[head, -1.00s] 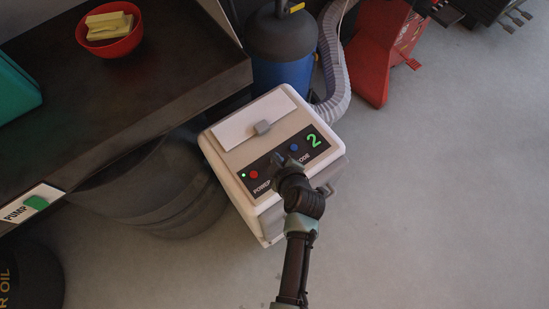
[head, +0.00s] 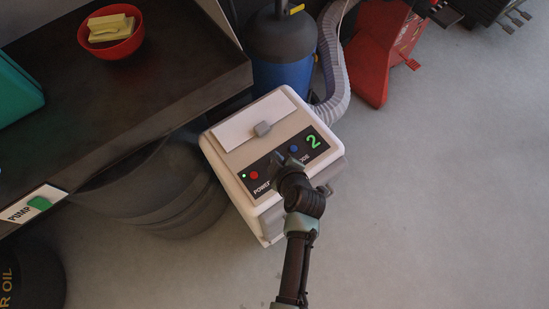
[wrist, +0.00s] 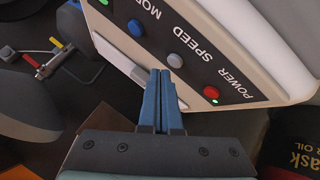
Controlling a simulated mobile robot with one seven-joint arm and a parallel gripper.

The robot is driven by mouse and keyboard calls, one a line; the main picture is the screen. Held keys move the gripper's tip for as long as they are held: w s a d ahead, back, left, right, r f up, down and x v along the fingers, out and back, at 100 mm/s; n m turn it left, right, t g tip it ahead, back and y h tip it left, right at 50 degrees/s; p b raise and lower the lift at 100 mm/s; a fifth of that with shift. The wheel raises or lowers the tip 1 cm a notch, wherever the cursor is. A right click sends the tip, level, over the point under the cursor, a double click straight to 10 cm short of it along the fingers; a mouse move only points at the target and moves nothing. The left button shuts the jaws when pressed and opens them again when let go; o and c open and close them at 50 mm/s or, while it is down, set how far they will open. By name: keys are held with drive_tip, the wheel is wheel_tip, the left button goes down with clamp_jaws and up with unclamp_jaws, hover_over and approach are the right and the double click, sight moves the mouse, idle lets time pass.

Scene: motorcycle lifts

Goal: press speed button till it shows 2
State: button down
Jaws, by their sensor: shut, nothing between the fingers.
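The white control box (head: 222,140) stands on the floor with a black panel on top. Its green display (head: 313,141) reads 2. A blue button (head: 294,149) sits beside the display, and a red button (head: 254,175) sits at the other end near a green light. In the wrist view the grey button (wrist: 175,61) is by the word SPEED, between the blue button (wrist: 136,28) and the red button (wrist: 211,92). My gripper (wrist: 161,72) is shut and empty, its tips at or just short of the grey button; contact is unclear. In the head view my gripper (head: 278,160) hides that button.
A dark workbench (head: 170,85) at left carries a red bowl (head: 112,44) of yellow blocks. A blue canister (head: 284,70) and a grey hose (head: 333,70) stand behind the box. The floor to the right is clear.

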drive_tip(key=shift+r, duration=0.1)
wheel_tip(320, 180, up, 5)
drive_tip(key=p, duration=0.4)
idle(0.8)
